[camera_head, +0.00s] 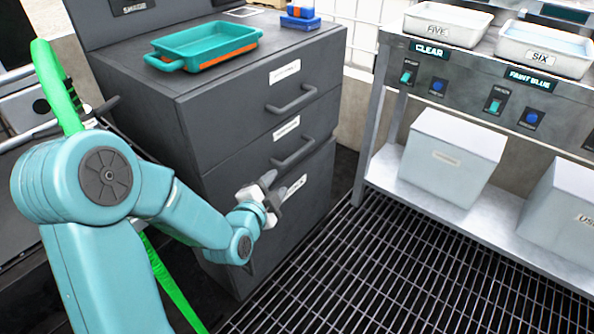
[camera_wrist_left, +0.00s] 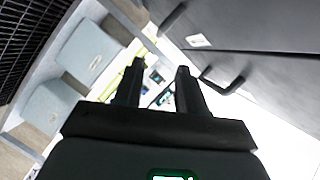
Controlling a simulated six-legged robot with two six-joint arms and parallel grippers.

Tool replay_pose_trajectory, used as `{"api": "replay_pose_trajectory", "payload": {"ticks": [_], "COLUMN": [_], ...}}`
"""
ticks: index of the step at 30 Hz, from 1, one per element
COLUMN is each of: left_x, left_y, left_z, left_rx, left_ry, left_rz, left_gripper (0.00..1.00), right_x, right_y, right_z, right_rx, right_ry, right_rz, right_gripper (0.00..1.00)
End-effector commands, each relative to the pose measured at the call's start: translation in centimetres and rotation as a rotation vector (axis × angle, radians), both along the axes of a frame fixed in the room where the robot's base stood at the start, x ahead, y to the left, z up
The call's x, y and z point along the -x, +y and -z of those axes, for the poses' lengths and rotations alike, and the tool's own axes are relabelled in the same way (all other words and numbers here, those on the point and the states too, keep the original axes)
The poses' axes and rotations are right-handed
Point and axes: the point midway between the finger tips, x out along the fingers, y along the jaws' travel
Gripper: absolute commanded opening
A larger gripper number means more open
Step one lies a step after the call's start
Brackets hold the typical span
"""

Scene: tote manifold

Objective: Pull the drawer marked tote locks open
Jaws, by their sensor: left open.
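A dark grey cabinet (camera_head: 225,115) stands in the middle of the head view. Its three stacked drawers look shut, each with a white label too small to read. The top drawer has a bar handle (camera_head: 291,98) and the middle drawer another (camera_head: 293,152). The lowest drawer's label (camera_head: 293,187) is partly hidden by my left gripper (camera_head: 270,194), which is in front of that drawer; I cannot see its handle clearly. In the left wrist view my left gripper (camera_wrist_left: 157,82) is open with nothing between its fingers. A cabinet handle (camera_wrist_left: 222,82) lies to the right of the fingers.
A teal tray (camera_head: 205,45) and a blue box (camera_head: 300,18) sit on the cabinet. At right, a metal bench (camera_head: 375,125) holds white trays marked FIVE (camera_head: 447,24) and SIX (camera_head: 545,48), with pale bins (camera_head: 453,160) below. Open grated floor (camera_head: 390,265) lies before the cabinet.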

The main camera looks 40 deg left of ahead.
Motion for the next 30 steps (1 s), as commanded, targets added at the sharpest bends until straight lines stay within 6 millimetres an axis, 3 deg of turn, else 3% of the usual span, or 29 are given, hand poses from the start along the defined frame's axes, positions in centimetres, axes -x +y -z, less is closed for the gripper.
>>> {"api": "replay_pose_trajectory", "payload": {"ticks": [5, 15, 21, 30], "left_x": [-2.2, -10.1, -13.7, -15.4], "left_y": [0.7, 2.7, 3.6, 4.0], "left_z": [0.5, 2.4, 3.1, 3.3], "left_rx": [-0.006, -0.003, -0.003, -0.002], "left_ry": [-0.003, -0.003, -0.002, -0.001], "left_rz": [-0.001, 0.003, 0.003, 0.004], "left_gripper": [0.4, 0.4, 0.4, 0.4], "right_x": [-0.1, -0.9, -1.6, -1.9], "right_y": [-0.1, -0.4, -0.5, -0.5], "right_z": [0.5, 2.2, 3.1, 3.3], "right_rx": [0.0, 0.006, 0.01, 0.013], "right_ry": [-0.002, -0.027, -0.051, -0.062], "right_rz": [0.004, 0.012, 0.015, 0.016], "right_gripper": [0.0, 0.0, 0.0, 0.0]}}
